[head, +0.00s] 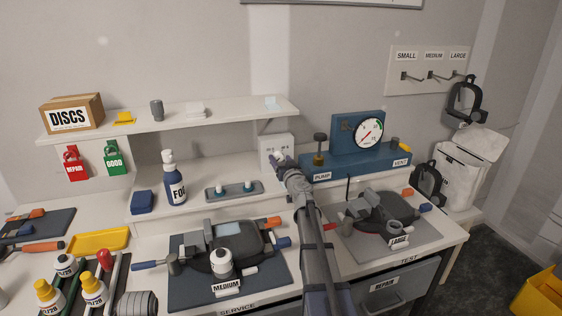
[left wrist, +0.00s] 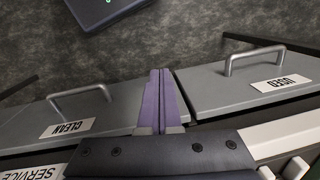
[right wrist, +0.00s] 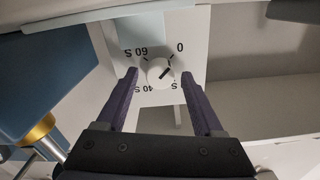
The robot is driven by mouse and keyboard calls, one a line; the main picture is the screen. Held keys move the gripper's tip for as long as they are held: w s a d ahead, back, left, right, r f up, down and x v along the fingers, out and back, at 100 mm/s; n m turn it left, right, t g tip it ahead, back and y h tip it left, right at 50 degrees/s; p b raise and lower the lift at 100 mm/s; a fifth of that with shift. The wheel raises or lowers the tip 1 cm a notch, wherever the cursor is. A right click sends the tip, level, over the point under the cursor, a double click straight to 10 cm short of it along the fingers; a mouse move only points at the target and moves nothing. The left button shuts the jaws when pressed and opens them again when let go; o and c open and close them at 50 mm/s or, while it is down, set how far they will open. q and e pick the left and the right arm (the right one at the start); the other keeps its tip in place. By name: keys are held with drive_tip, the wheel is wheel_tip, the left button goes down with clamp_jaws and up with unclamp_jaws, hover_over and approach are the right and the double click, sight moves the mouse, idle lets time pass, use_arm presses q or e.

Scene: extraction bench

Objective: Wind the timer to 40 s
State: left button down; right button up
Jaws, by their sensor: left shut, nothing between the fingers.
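The timer is a white box (head: 273,146) on the wall under the shelf. In the right wrist view its dial plate (right wrist: 195,25) appears upside down, with 0, 60 S, 40 S and a partly hidden label around a round white knob (right wrist: 158,70). A dark mark on the knob slants to the upper right, roughly toward the 0. My right gripper (right wrist: 160,75) is open, one finger on each side of the knob, with a visible gap on both sides. In the head view, the right gripper (head: 280,157) covers part of the timer. My left gripper (left wrist: 159,95) is shut and empty.
The blue pump panel (head: 350,165) with its gauge stands right of the timer. A shelf (head: 200,118) runs above it. A tray (head: 233,192) and a blue bottle (head: 175,185) stand to the left. The left gripper is above the floor near grey drawers (left wrist: 240,90).

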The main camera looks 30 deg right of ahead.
clamp_jaws()
idle(0.3)
drive_tip(key=shift+m, duration=0.3)
